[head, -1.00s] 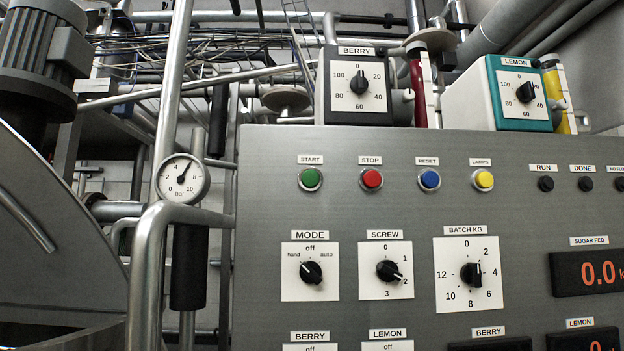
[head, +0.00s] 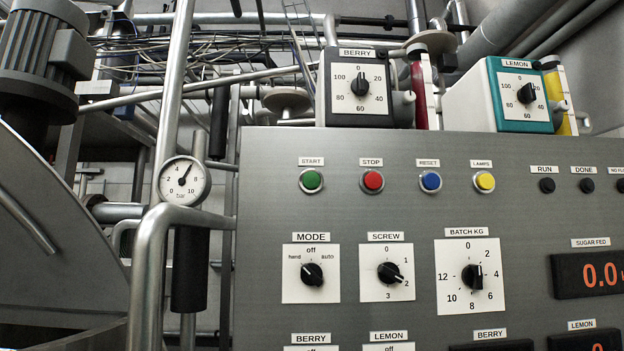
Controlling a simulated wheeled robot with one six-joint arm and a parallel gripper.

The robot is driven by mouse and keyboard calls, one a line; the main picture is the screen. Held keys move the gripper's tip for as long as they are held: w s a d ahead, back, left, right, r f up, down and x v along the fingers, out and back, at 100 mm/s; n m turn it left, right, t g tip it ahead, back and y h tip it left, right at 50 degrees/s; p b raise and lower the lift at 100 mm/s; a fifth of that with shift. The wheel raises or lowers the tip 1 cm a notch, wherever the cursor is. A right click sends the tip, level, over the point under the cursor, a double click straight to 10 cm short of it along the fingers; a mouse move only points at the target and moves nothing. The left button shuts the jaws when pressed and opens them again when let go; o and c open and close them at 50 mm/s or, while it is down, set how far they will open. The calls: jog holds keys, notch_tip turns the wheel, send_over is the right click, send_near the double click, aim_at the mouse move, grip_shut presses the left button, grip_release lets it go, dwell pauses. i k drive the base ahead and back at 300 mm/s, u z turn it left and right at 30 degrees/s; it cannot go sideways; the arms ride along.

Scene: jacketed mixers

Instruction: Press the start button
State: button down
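The green start button (head: 311,180) sits in a metal ring at the upper left of the grey control panel (head: 270,215), under a white label reading START. It stands out from the panel face and nothing covers it. The red stop button (head: 373,181), the blue reset button (head: 430,181) and the yellow lamps button (head: 484,181) are in the same row to its right. My gripper is not in the head view.
A bent steel pipe (head: 150,262) and a pressure gauge (head: 184,181) stand left of the panel. Below the buttons are the mode knob (head: 312,274), screw knob (head: 389,272) and batch knob (head: 471,277). Berry (head: 358,86) and lemon (head: 523,94) dial boxes sit above the panel.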

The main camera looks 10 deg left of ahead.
aim_at(311, 181)
jog(key=k, duration=1.35)
jog(key=u, duration=0.6)
jog(key=i, duration=1.35)
jog(key=z, duration=0.6)
